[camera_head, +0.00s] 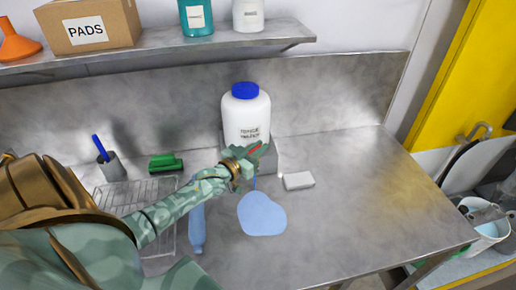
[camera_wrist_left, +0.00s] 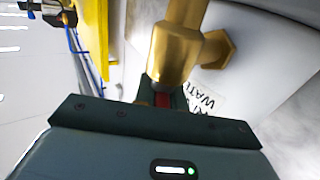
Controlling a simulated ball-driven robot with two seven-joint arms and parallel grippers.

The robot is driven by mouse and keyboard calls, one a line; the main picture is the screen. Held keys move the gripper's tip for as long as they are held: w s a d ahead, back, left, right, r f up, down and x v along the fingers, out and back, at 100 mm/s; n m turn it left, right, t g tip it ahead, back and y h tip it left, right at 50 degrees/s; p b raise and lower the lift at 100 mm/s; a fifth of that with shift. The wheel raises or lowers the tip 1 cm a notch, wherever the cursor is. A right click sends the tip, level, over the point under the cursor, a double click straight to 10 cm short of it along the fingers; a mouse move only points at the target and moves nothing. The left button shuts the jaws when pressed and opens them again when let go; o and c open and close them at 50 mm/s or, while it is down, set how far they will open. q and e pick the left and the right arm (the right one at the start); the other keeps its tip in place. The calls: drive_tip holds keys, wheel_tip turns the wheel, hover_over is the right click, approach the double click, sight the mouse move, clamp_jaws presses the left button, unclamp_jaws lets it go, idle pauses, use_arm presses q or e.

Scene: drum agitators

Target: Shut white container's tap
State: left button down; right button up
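The white container (camera_head: 246,115) with a blue cap stands upright on a grey block (camera_head: 264,160) on the steel table. In the left wrist view its brass tap (camera_wrist_left: 178,48) sticks out from the white wall. The tap's red handle (camera_wrist_left: 162,99) shows between my left gripper's dark fingertips, which look closed on it. In the head view my left gripper (camera_head: 258,158) is at the container's lower front, hiding most of the tap. A thin blue stream (camera_head: 254,183) falls below it into a blue puddle (camera_head: 262,214). My right gripper is out of view.
The table's right side is clear. A shelf (camera_head: 170,45) hangs above.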

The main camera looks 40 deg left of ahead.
use_arm(q)
drive_tip(key=shift+f+m+g+h+b, duration=0.15)
drive_tip(key=shift+m+h+b, duration=0.4)
drive_tip(key=shift+h, duration=0.3)
drive_tip(key=shift+f+m+g+h+b, duration=0.15)
drive_tip(key=shift+m+h+b, duration=0.35)
drive_tip(key=shift+h, duration=0.35)
drive_tip(key=m+h+b, duration=0.1)
drive_tip(key=h+b, duration=0.1)
drive_tip(key=m+g+h+b, duration=0.2)
drive_tip(key=m+h+b, duration=0.1)
drive_tip(key=shift+s+d+h+b, duration=0.15)
drive_tip(key=shift+d+h+b, duration=0.15)
drive_tip(key=shift+d, duration=0.1)
drive_tip(key=shift+d+r+m+g+h+b, duration=0.1)
drive_tip(key=shift+r+m+g+h+b, duration=0.15)
drive_tip(key=shift+m+g+h+b, duration=0.4)
drive_tip(key=c, duration=1.5)
unclamp_jaws()
drive_tip(key=shift+o, duration=0.2)
drive_tip(key=shift+s, duration=0.15)
drive_tip(key=p+v, duration=0.1)
drive_tip(key=v, duration=1.5)
drive_tip(key=shift+a, duration=0.25)
drive_tip(key=shift+r, duration=0.1)
